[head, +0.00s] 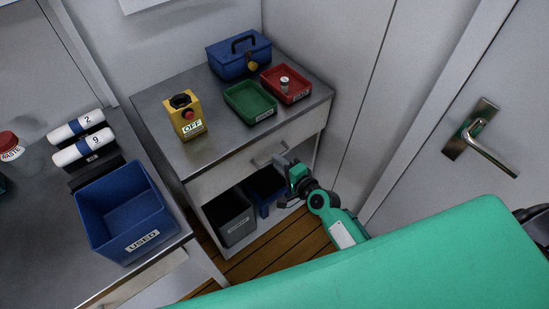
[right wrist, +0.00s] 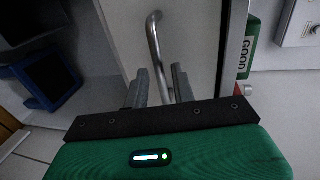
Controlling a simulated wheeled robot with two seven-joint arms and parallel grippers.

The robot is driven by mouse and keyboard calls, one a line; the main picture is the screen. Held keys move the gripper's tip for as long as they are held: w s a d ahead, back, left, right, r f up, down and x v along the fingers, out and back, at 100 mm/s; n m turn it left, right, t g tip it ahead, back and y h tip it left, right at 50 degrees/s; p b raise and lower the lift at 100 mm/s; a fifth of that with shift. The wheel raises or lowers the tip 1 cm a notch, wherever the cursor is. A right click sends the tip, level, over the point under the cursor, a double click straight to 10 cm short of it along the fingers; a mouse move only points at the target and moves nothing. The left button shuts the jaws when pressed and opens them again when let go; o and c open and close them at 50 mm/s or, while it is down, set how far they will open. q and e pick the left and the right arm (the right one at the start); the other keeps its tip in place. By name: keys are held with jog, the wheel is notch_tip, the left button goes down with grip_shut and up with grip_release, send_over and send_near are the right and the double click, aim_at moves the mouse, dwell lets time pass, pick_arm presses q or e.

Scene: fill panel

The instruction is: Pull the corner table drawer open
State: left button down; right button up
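The corner table (head: 225,130) has a grey metal top and a pale drawer front (head: 222,178) below its front edge. The drawer looks shut. Its metal bar handle (head: 262,160) also shows in the right wrist view (right wrist: 154,40). My right gripper (head: 281,162) is at the handle, in front of the drawer. In the right wrist view its two fingers (right wrist: 160,86) are apart, and the near end of the handle reaches toward the gap between them. I cannot tell whether they touch it. My left gripper is not in view.
On the corner table stand a yellow OFF switch box (head: 185,116), a green tray (head: 250,102), a red tray (head: 286,84) and a blue toolbox (head: 239,56). Bins (head: 229,217) sit below the drawer. A blue USED bin (head: 124,212) is left; a door handle (head: 481,142) is right.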

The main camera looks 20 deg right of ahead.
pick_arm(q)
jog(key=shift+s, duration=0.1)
pick_arm(e)
jog(key=shift+x, duration=1.35)
grip_shut()
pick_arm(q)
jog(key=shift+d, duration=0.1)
pick_arm(e)
jog(key=shift+s, duration=0.1)
